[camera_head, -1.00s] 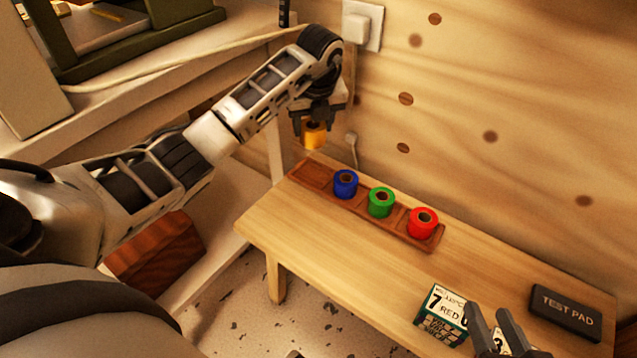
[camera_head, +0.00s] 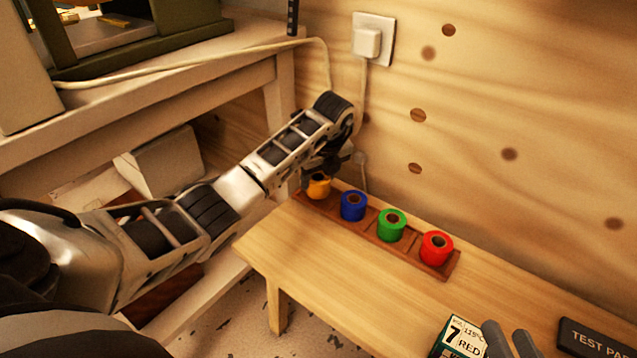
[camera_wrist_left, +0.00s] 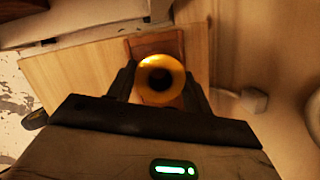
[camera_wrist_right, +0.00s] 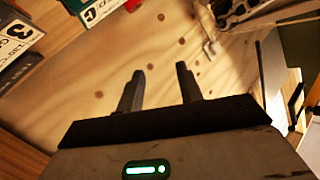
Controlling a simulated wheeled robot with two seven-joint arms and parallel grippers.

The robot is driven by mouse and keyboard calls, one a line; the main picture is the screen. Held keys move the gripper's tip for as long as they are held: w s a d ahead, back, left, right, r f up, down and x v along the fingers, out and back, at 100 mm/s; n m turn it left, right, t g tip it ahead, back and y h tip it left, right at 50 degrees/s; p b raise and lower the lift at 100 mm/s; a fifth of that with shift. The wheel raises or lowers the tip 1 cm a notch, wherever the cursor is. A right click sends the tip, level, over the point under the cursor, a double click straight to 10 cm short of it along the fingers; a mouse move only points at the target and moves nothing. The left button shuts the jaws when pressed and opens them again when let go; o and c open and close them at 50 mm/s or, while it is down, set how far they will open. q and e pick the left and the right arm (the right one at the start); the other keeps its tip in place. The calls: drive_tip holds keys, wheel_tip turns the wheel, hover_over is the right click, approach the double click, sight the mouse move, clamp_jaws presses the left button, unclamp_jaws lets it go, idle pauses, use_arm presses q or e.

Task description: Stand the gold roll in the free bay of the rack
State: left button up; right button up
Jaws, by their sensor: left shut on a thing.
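The gold roll (camera_head: 319,187) is upright at the far left end of the wooden rack (camera_head: 434,266), over the left end bay. My left gripper (camera_head: 322,172) is shut on it from above. In the left wrist view the gold roll (camera_wrist_left: 161,80) sits between the two fingers, over the rack (camera_wrist_left: 158,43). Whether its base touches the bay floor I cannot tell. The blue roll (camera_head: 354,206), green roll (camera_head: 391,226) and red roll (camera_head: 436,248) stand in the other bays. My right gripper (camera_head: 508,340) is low at the right; in its wrist view (camera_wrist_right: 160,80) its fingers are apart and empty.
The wooden bench (camera_head: 330,265) is clear in front of the rack. A card box (camera_head: 460,338) and a black test pad (camera_head: 592,340) lie at its right end. The knotted wooden wall (camera_head: 520,100) stands close behind, with a socket plug (camera_head: 367,42) and cable.

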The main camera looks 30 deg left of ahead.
use_arm(q)
drive_tip(key=shift+f, duration=0.55)
drive_tip(key=shift+r, duration=0.1)
drive_tip(key=o, duration=1)
use_arm(e)
drive_tip(key=shift+a+r, duration=0.1)
drive_tip(key=shift+r, duration=0.2)
use_arm(q)
drive_tip(key=shift+p+v, duration=0.7)
drive_tip(key=shift+v, duration=0.5)
drive_tip(key=p+v, duration=0.3)
drive_tip(key=v, duration=0.6)
drive_tip(key=shift+r, duration=0.3)
use_arm(e)
drive_tip(key=shift+s+d+f+n+g+h, duration=0.2)
drive_tip(key=shift+d+f+n+g+h, duration=0.3)
drive_tip(key=shift+d+f+n+h, duration=0.25)
